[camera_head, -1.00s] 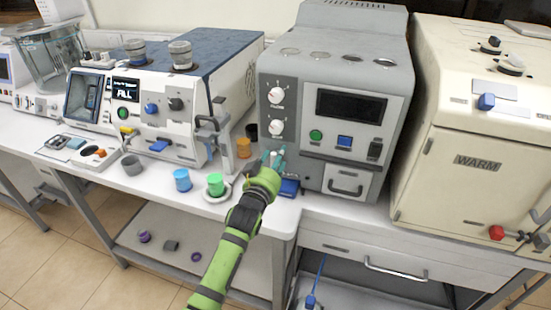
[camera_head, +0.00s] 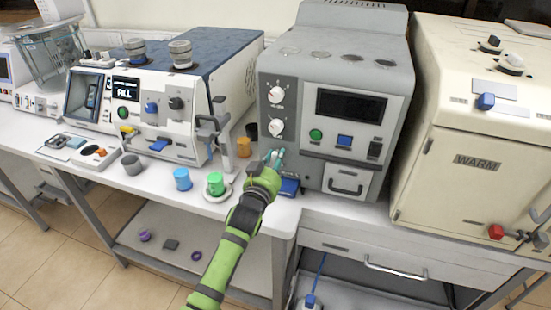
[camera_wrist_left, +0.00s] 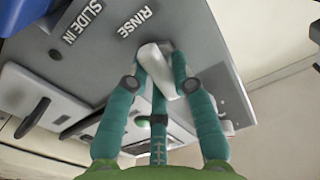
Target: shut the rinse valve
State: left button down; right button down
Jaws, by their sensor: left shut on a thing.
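The rinse valve shows in the left wrist view as a pale metal lever (camera_wrist_left: 155,62) on a grey panel, beside the label RINSE (camera_wrist_left: 137,21). My left gripper (camera_wrist_left: 166,75) has its teal fingers shut around this lever. In the head view the left gripper (camera_head: 274,156) is at the lower left corner of the grey machine (camera_head: 340,150), and it hides the valve there. How far the lever is turned I cannot tell. My right gripper is in neither view.
A white and blue machine (camera_head: 165,110) with a display stands to the left, a cream cabinet (camera_head: 470,130) marked WARM to the right. A green cup (camera_head: 215,183), a blue cup (camera_head: 182,179), an orange cup (camera_head: 244,147) and a dark blue block (camera_head: 290,187) stand near the arm.

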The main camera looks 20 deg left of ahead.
pick_arm(q)
jog(key=m, duration=0.4)
jog(key=shift+f+m, duration=0.15)
jog(key=shift+m, duration=0.15)
jog(key=m, duration=0.3)
jog(key=shift+d+f+m, duration=0.1)
jog(key=shift+f+m, duration=0.05)
jog(key=shift+m, duration=0.25)
jog(key=m, duration=0.4)
jog(key=shift+f, duration=0.15)
jog(key=shift+m, duration=1.8)
jog(key=c, duration=1)
grip_release()
jog(key=shift+c, duration=0.2)
jog(key=s, duration=1.2)
jog(key=shift+a, duration=0.35)
